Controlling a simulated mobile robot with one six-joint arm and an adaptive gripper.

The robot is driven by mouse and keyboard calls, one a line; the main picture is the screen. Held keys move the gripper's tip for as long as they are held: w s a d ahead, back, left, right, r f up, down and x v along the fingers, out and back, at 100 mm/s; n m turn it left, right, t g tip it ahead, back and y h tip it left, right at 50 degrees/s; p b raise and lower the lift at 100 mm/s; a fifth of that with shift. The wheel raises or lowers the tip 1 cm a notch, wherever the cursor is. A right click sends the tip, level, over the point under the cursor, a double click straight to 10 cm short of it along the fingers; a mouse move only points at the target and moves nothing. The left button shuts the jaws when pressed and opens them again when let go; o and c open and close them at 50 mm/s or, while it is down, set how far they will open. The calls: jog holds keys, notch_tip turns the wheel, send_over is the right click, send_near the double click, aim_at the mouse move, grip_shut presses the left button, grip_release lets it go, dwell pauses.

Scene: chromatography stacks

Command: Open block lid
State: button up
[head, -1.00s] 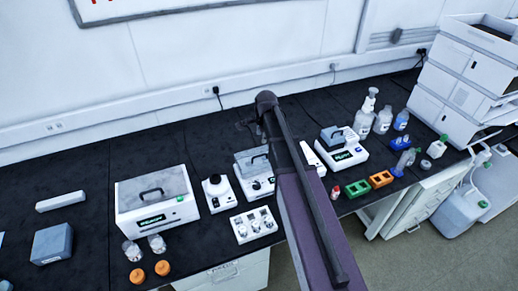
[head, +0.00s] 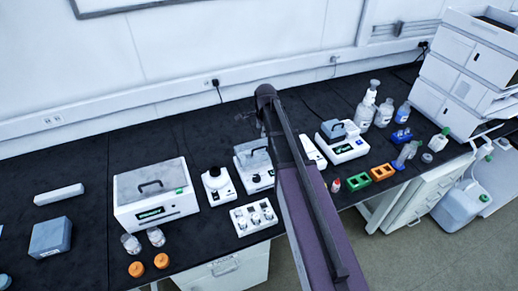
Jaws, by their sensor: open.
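Several bench instruments have handled lids, and I cannot tell for sure which is the block. One white unit (head: 342,146) right of my arm has a grey lid (head: 337,130) with a dark handle, apparently down. Another white unit (head: 256,178) left of my arm has a clear-looking lid (head: 252,157) with a handle, partly hidden by the arm. A larger white box (head: 156,196) at left has a flat lid with a dark handle, shut. My gripper (head: 259,126) is small and dark at the arm's far end, open, above and behind the middle unit; its fingers are hard to make out.
A white knobbed device (head: 218,185) and a vial tray (head: 254,217) stand left of my arm. Green (head: 358,182) and orange (head: 382,172) racks lie at the right front. Bottles (head: 384,112) stand behind them. The dark bench (head: 90,170) is clear at the back left.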

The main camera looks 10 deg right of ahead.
jog(key=b, duration=1.1)
send_near(259, 146)
jog(key=shift+s+a+f, duration=0.25)
jog(key=shift+s+f, duration=0.25)
jog(key=shift+f, duration=0.3)
jog(key=shift+s+a+f, duration=0.25)
jog(key=shift+s+f, duration=0.3)
jog(key=shift+f, duration=0.2)
jog(key=shift+s+a+f, duration=0.25)
jog(key=shift+s+f, duration=0.25)
jog(key=shift+f, duration=0.3)
grip_shut()
